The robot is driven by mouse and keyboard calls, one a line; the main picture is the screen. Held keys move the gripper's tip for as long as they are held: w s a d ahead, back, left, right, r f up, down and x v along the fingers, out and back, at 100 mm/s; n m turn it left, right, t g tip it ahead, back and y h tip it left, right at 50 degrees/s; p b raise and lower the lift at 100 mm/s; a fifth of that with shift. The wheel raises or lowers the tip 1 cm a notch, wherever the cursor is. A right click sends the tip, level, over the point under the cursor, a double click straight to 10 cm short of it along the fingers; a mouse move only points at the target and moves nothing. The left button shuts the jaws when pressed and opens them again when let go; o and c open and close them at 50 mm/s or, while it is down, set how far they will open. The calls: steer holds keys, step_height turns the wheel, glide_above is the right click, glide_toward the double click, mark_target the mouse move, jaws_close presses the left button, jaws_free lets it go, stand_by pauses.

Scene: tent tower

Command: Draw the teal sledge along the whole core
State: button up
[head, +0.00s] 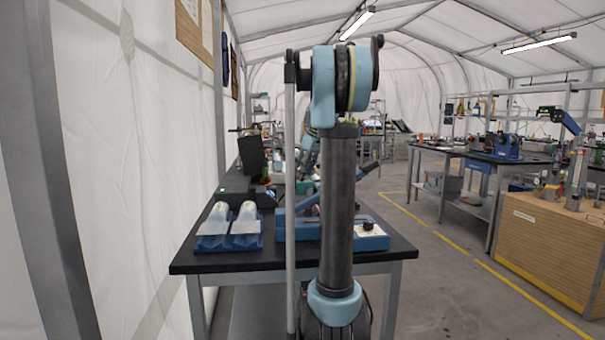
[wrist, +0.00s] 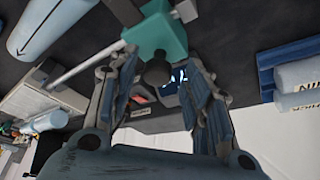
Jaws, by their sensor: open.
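In the wrist view, the teal sledge (wrist: 158,32) is a block at the top middle, with a dark round knob (wrist: 157,72) on its near side. My gripper (wrist: 162,68) is open, with one finger on each side of the knob. I cannot tell whether the fingers touch it. A pale grey-blue cylinder with a dark line along it, apparently the core (wrist: 50,25), lies at the upper left, apart from the fingers. In the head view my arm stands in front of the bench, and the gripper and sledge cannot be made out.
A pale rod (wrist: 88,65) runs left from the sledge. The dark bench (head: 215,263) carries a blue tray (head: 375,242) and a blue rack with white bags (head: 229,224) at left. A tent wall is close on the left; a yellow-lined aisle (head: 440,260) is clear on the right.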

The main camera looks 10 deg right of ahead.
steer(key=v, duration=1.2)
